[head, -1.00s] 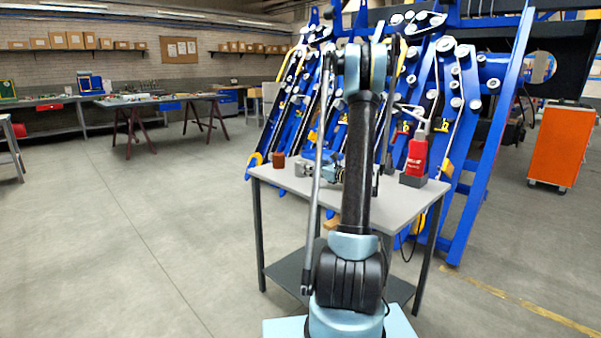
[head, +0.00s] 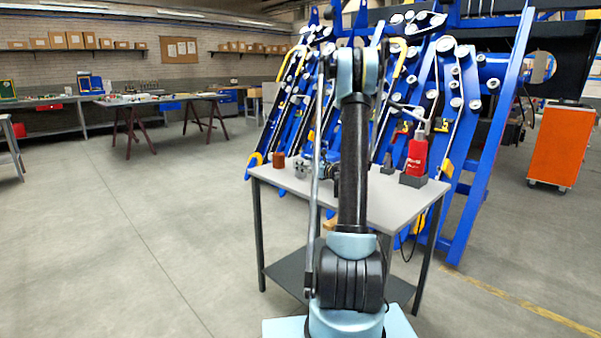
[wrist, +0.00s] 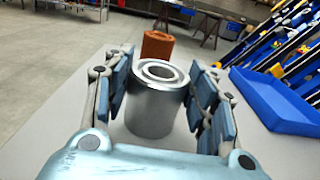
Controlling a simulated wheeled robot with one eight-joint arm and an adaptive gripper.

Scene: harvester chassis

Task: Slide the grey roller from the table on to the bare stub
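The grey roller (wrist: 154,108) stands upright on the table in the wrist view, its round bore showing on top. It also shows small near the table's left back in the head view (head: 301,168). My gripper (wrist: 160,88) is open, with one blue-padded finger on each side of the roller. The gaps between pads and roller are small; I cannot tell whether either pad touches. In the head view my arm hides part of the table (head: 402,203). The blue chassis (head: 477,150) behind carries several grey rollers; I cannot pick out the bare stub.
A brown cylinder (wrist: 157,45) stands just beyond the roller. A blue tray (wrist: 275,102) lies to the right in the wrist view. A red extinguisher-like bottle (head: 417,157) stands at the table's right back. Open floor lies to the left.

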